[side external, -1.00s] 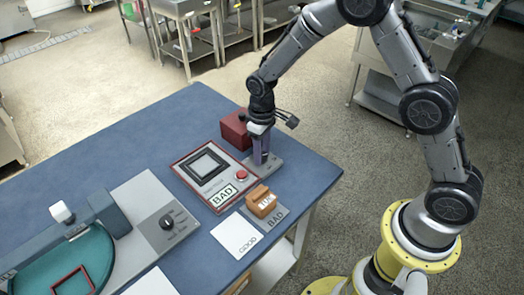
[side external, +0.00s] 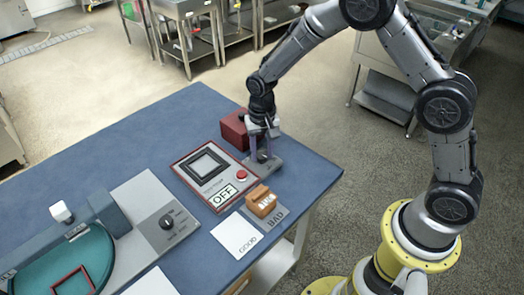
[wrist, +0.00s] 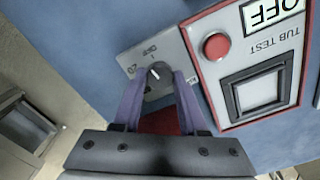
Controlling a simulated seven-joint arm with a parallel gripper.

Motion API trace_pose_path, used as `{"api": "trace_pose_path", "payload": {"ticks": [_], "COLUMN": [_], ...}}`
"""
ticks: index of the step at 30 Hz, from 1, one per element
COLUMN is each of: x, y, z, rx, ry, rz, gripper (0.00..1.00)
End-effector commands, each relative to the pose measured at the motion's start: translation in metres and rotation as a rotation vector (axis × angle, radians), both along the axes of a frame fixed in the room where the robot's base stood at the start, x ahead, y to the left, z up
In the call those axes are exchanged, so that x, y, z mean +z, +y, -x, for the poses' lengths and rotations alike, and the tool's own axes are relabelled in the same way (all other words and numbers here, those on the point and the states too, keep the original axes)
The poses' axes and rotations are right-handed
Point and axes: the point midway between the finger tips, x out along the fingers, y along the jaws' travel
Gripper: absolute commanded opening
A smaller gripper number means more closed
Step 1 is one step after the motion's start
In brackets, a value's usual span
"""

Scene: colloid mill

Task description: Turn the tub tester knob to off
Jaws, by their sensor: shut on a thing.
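The tub tester (side external: 210,178) is a red-framed light panel with a dark square pad, a red button (side external: 242,174) and a display (side external: 223,194) reading OFF. Its knob (wrist: 158,72) sits on a separate grey plate (wrist: 133,60) beside the panel, with printed marks around it. The knob is dark with a pale pointer line. My gripper (side external: 263,157) points down over this plate. In the wrist view my gripper (wrist: 159,80) has its two purple fingers on either side of the knob, shut on it. The fingers hide part of the knob and plate.
A dark red box (side external: 234,130) stands close behind my gripper. An orange tub (side external: 261,203) sits on the BAD card, next to the GOOD card (side external: 237,235). A grey machine with a black knob (side external: 167,220) is at left. The blue table's (side external: 120,150) back left is clear.

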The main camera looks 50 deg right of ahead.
Motion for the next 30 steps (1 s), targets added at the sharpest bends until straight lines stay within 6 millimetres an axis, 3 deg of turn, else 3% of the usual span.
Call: {"api": "trace_pose_path", "payload": {"ticks": [12,29,30], "x": [0.0015,0.0016,0.0016], "y": [-0.0003,-0.0004,-0.0004], "z": [-0.0009,-0.0010,-0.0010], "rx": [-0.204,-0.239,-0.239], "ry": [-0.004,-0.004,-0.004], "rz": [0.000,0.000,0.000], "gripper": [0.00,0.00,0.44]}}
